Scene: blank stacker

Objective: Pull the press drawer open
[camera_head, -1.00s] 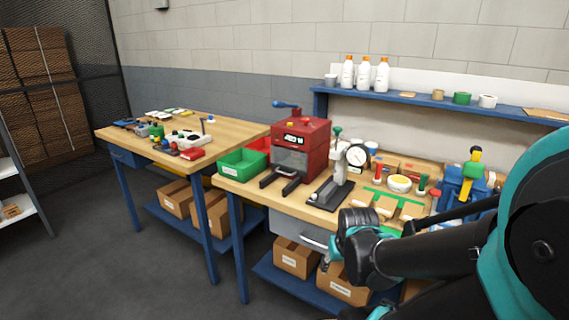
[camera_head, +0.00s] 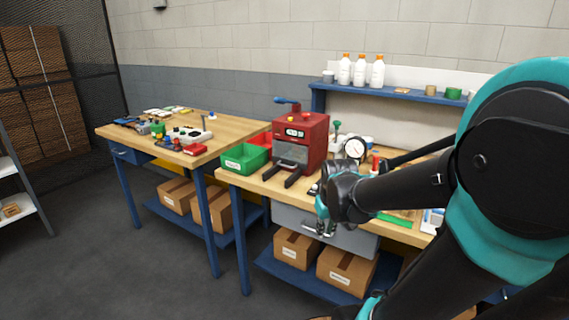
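A red press (camera_head: 305,140) with a blue lever on top and a small display stands on the right workbench. Two dark rails (camera_head: 290,173) stick out from its front below a grey panel. A grey drawer (camera_head: 352,239) is set under the bench top below the press, and it looks closed. My gripper (camera_head: 322,226) is in front of this drawer's upper left part in the picture, pointing downward. It hides part of the drawer and of the bench edge. I cannot tell whether it touches the drawer, or whether its fingers are open. Nothing is visibly held.
A green bin (camera_head: 244,158) and a red bin (camera_head: 262,141) stand left of the press. A dial gauge (camera_head: 354,149) stands to its right. Cardboard boxes (camera_head: 346,270) fill the blue lower shelf. My arm covers the bench's right side. Floor on the left is clear.

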